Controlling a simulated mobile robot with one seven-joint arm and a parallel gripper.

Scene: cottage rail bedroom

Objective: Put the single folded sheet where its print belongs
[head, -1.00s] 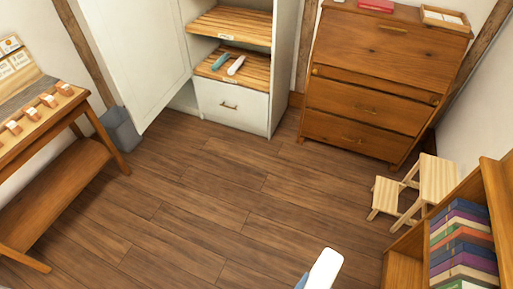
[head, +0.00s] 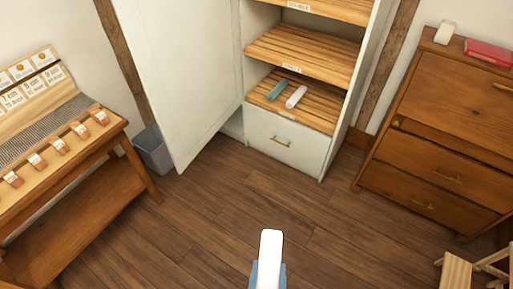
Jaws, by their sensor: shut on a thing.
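My gripper (head: 268,273) is at the bottom centre of the head view, with bluish fingers on both sides of a white folded piece (head: 271,243). It is shut on this piece and holds it upright over the floor; no print shows on the side I see. Ahead stands an open white cabinet (head: 262,147) with wooden shelves. A teal folded piece (head: 277,90) and a white one (head: 296,97) lie on its lower shelf (head: 318,118). Small labels are on the edges of the middle shelf (head: 310,50) and the top shelf (head: 335,8); they are too small to read surely.
The cabinet door (head: 180,80) stands open to the left. A grey bin (head: 153,150) is beside it. A desk (head: 85,150) with cards and tagged blocks is at left. A brown dresser (head: 440,130) and a step stool (head: 470,270) are at right. The floor between is clear.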

